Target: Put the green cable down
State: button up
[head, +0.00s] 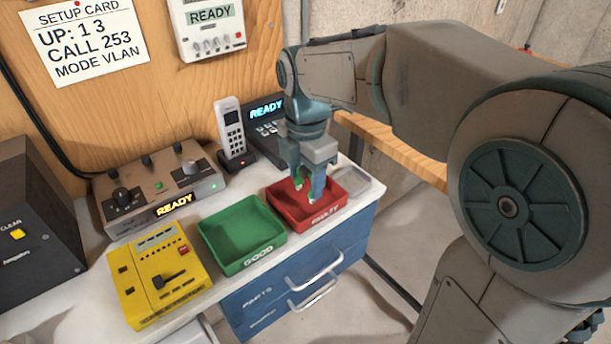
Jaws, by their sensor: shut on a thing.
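My gripper (309,190) points down over the red tray (283,205), which is labelled as faulty. It is shut on the green cable (299,181), and only small green parts of the cable show between and beside the fingers. The fingers hide most of the cable. I cannot tell whether the cable touches the tray floor. The green tray (243,236), labelled GOOD, stands to the left of the red tray and looks empty.
A yellow device (160,278) stands left of the green tray. Behind are a grey box with knobs (160,188), a cordless phone (231,130) and a dark READY unit (266,128). A pale dish (355,183) lies right of the red tray. Blue drawers (300,283) are below.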

jog(key=shift+f, duration=0.2)
jog(key=shift+f+b, duration=0.35)
jog(key=shift+f, duration=0.2)
jog(key=o, duration=1)
jog(key=shift+c, duration=0.2)
